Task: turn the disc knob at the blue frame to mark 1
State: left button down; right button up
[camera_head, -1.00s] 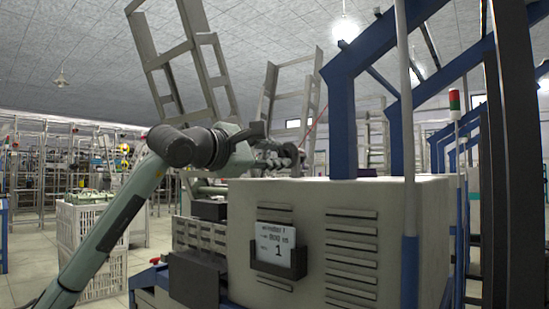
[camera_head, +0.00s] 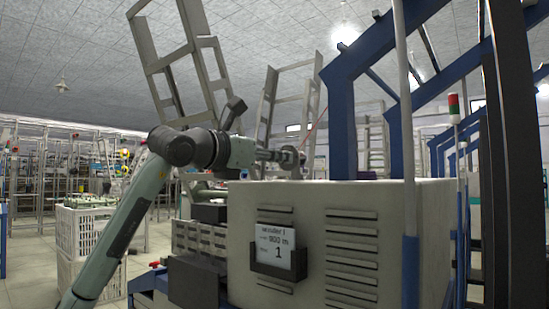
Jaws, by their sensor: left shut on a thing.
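My left gripper (camera_head: 277,156) reaches in from the left above the cream machine housing and is shut on the small grey disc knob (camera_head: 290,157). The knob is partly hidden by the fingers, and I cannot read any mark on it. The blue frame (camera_head: 341,115) rises just to the right of the knob, from behind the housing. My right gripper is not in view.
A pale pole (camera_head: 404,100) and a dark upright (camera_head: 515,150) stand at right. White crates (camera_head: 90,238) stand at left on open floor.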

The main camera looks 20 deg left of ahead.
pick_arm(q)
jog(key=shift+n, duration=0.7)
jog(key=c, duration=1.2)
grip_release()
jog(key=v, duration=1.2)
jog(key=shift+s, duration=0.1)
